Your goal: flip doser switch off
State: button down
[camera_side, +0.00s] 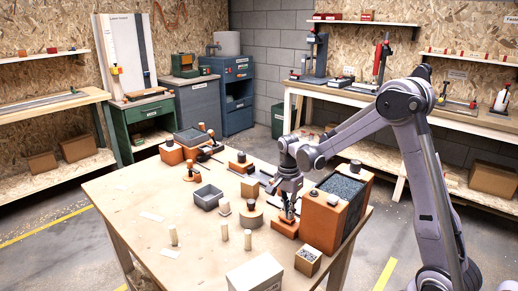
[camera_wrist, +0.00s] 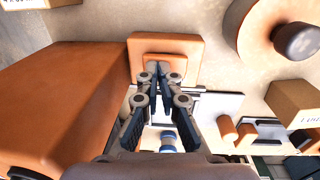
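A low orange block (camera_side: 285,228) with a smaller raised orange piece sits on the table beside a large orange box (camera_side: 322,225) with grey granules in its top. No label shows which part is the doser switch; the block may be it. In the wrist view the block (camera_wrist: 143,48) lies just ahead of my fingertips, and the large box (camera_wrist: 60,100) is to the left. My gripper (camera_side: 288,215) points down over the block. In the wrist view my gripper (camera_wrist: 159,70) has its fingertips together, with nothing seen between them. The tips cover part of the raised piece; contact is unclear.
A round orange-brown piece with a dark knob (camera_wrist: 295,40) stands to the right in the wrist view. A grey bin (camera_side: 206,196), wooden pegs (camera_side: 224,231), a small box of granules (camera_side: 308,260) and a white box (camera_side: 256,273) stand on the table. The table's front left is mostly clear.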

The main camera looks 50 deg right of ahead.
aim_at(281, 215)
jog(key=shift+w, duration=0.7)
notch_tip(281, 215, up, 14)
jog(key=w, duration=0.2)
jog(key=shift+w+f, duration=0.15)
jog(key=shift+w, duration=0.25)
jog(key=shift+s, duration=0.1)
jog(key=shift+s+r+g, duration=0.3)
jog(key=shift+s+g, duration=0.25)
jog(key=shift+g, duration=0.25)
jog(key=x, duration=1.4)
